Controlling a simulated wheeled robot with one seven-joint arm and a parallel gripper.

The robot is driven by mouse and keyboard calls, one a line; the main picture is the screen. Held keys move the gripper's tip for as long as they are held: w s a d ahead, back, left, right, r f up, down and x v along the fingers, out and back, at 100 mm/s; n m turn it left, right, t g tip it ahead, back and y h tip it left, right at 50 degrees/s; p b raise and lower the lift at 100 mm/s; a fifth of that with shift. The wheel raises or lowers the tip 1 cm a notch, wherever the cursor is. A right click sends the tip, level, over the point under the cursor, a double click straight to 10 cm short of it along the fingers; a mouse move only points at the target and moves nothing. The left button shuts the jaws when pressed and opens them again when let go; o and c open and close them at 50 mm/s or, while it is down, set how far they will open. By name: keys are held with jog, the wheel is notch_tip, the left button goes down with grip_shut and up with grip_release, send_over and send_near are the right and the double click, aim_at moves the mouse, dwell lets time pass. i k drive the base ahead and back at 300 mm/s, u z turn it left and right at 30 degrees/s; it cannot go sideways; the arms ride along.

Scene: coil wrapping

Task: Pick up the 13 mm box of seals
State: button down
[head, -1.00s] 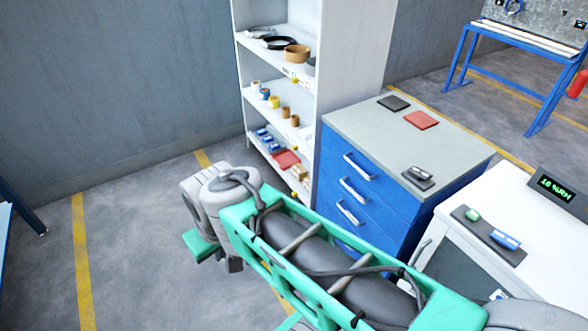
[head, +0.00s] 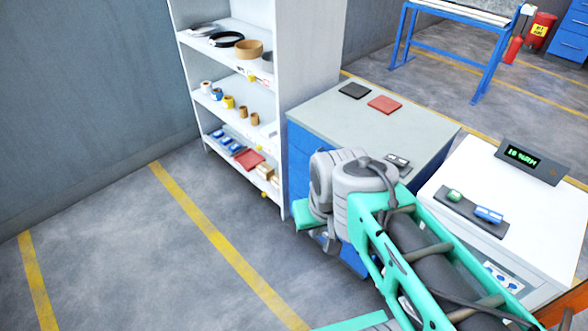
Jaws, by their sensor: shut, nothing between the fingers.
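Several small blue-and-white boxes (head: 226,141) stand in a row on the low shelf of the white rack. Their labels are too small to read, so I cannot tell which is the 13 mm box of seals. Another blue-and-white box (head: 489,214) lies on a dark tray on the white cabinet at right. My gripper (head: 331,243) hangs at the wrist end of my green and grey arm, in front of the blue drawer cabinet. It is shut and empty, well to the right of the low shelf. Its fingers are small and mostly hidden.
A red tray (head: 249,159) and tan boxes share the low shelf. Rolls and rings stand on the shelves above. The drawer cabinet (head: 327,117) holds dark and red pads. The floor at left is clear.

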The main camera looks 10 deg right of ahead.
aim_at(265, 170)
jog(key=u, duration=0.05)
jog(key=i, duration=0.35)
jog(key=u, duration=0.7)
jog(key=i, duration=2.2)
jog(key=u, duration=0.55)
